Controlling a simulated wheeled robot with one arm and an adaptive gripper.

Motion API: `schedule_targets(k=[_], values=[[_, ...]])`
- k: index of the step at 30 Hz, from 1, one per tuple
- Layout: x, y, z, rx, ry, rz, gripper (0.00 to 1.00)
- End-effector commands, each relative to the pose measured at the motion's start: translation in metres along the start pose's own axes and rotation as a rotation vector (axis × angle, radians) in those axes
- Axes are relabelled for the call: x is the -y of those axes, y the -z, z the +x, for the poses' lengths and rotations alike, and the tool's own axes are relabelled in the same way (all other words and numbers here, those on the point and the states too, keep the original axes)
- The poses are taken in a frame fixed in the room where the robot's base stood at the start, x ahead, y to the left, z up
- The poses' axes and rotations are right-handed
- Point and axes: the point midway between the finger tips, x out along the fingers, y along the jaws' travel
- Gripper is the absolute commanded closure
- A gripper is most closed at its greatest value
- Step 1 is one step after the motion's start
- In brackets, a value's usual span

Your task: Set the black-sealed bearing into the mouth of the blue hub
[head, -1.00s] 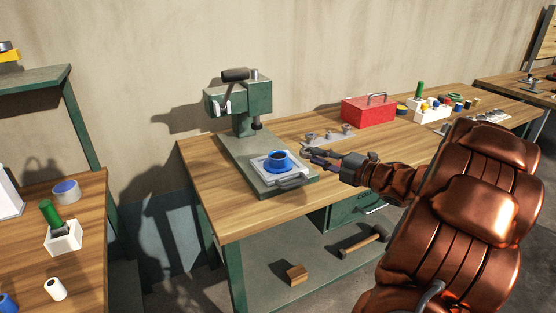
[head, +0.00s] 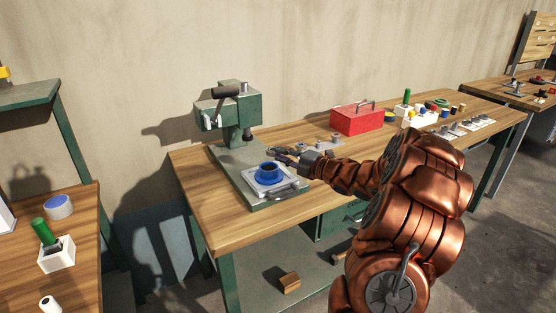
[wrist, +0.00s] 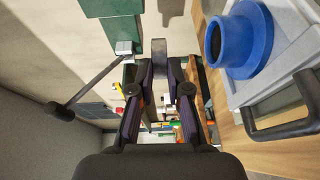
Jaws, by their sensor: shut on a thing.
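The blue hub (head: 268,178) stands upright, mouth up, on a pale plate on the press base. It also shows at the top right of the wrist view (wrist: 262,48). My gripper (head: 276,152) is just behind and to the right of the hub in the head view. In the wrist view my gripper (wrist: 159,66) is shut on a grey ring, the bearing (wrist: 159,47), seen edge-on at the fingertips. Its faces and black seal cannot be made out. The bearing is apart from the hub, beside it in the wrist view.
The green press (head: 232,110) with its lever stands over the back of the base. The plate (head: 256,189) has a dark handle at its front. A red toolbox (head: 357,121) and small metal parts on a grey holder (head: 318,143) lie further right on the bench.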

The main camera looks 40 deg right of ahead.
Motion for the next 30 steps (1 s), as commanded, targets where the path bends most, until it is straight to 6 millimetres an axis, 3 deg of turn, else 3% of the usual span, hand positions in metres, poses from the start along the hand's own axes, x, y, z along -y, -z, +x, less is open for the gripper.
schedule_targets(k=[3,8,21,30], values=[[0.0,-0.003,0.017,-0.004,0.0,0.001,1.0],[0.002,-0.006,0.026,-0.001,0.001,0.002,1.0],[0.036,-0.006,0.029,0.0,0.002,0.003,1.0],[0.038,-0.007,0.029,0.0,0.001,0.001,1.0]])
